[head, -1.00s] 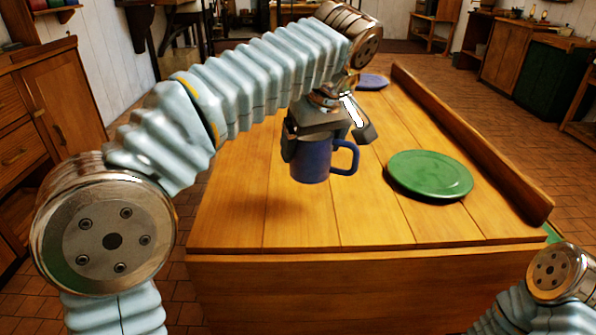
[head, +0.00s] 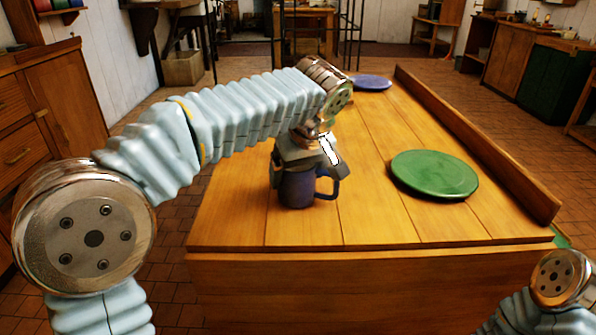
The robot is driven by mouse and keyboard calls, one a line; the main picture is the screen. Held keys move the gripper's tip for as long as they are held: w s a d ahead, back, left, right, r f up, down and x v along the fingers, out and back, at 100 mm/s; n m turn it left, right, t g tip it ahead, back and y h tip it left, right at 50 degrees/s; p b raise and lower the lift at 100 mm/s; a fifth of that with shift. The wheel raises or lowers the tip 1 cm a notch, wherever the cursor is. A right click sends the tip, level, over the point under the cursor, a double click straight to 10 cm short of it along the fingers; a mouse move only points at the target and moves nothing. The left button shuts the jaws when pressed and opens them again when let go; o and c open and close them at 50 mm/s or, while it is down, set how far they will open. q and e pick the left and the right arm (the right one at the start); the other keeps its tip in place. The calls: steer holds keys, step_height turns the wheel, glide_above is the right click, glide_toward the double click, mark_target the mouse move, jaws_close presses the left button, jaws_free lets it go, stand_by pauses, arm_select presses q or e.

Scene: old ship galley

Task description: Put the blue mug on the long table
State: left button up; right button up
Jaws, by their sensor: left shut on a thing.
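The blue mug (head: 297,190) is upright at the left part of the long table (head: 375,225), its handle pointing right. Its base appears to be at the tabletop; I cannot tell for certain whether it touches. My left gripper (head: 302,165) comes down from above and is shut on the mug, hiding its rim. Of my right arm only a joint and a sleeve show at the bottom right; its gripper is out of view.
A green plate (head: 434,174) lies on the table to the right of the mug. A blue plate (head: 371,82) lies at the far end. A raised wooden ledge (head: 480,145) runs along the table's right edge. The table's front middle is clear.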

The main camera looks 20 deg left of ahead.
arm_select(q)
steer(key=o, duration=1.1)
steer(key=shift+f, duration=0.1)
steer(key=shift+r, duration=0.25)
steer(key=p+v, duration=0.2)
steer(key=v, duration=1)
steer(key=shift+f, duration=0.1)
